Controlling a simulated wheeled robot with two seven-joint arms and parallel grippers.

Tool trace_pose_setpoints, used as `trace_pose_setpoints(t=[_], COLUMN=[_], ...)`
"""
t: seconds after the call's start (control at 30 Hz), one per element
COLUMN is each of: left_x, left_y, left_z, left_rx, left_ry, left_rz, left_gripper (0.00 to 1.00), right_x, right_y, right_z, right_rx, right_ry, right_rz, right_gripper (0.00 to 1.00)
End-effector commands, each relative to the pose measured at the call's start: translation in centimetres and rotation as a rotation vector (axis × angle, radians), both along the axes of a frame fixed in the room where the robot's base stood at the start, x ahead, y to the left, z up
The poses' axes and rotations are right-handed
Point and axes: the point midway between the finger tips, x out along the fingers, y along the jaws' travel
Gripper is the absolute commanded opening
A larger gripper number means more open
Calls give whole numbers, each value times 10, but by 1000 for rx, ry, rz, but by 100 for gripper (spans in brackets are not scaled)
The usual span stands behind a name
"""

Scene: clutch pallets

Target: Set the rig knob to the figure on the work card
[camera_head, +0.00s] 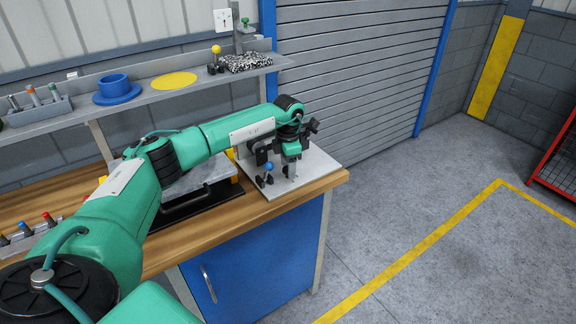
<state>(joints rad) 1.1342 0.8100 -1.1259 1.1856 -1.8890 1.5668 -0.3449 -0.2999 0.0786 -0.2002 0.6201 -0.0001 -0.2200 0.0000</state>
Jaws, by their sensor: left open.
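My left arm reaches in from the left, over the bench. My left gripper (290,172) points down over a light grey plate (312,168) at the bench's right end, and its jaws are open. A small blue ball knob on a dark stand (268,168) sits on the plate just left of the gripper, apart from it. The arm and gripper hide part of the plate, and I cannot make out a rig dial or its figure there. A white card (222,22) with a small dial drawing hangs on the wall above the shelf; its figure is too small to read.
A black tray (200,206) lies left of the plate.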

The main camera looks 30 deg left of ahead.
Motion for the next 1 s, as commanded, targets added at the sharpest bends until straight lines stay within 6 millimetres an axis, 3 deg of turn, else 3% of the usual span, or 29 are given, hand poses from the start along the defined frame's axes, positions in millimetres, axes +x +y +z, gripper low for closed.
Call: trace_pose_setpoints(t=[0.17,0.47,0.6,0.8,1.0], left_x=[1,1,1,1,0], left_y=[1,0,0,0,0], left_z=[20,88,114,134,137], left_rx=[1,-1,-1,0,0], left_ry=[-4,-6,-4,-2,0], left_rz=[1,-1,0,0,0], left_gripper=[54,54,54,54,54], right_x=[0,1,12,25,22], right_y=[0,-1,-1,0,-1], right_z=[-7,-21,-22,-20,-20], right_rx=[0,-3,-1,-1,-2], right_ry=[0,4,-8,-21,-17], right_rz=[0,1,0,-2,-2], right_gripper=[36,36,36,36,36])
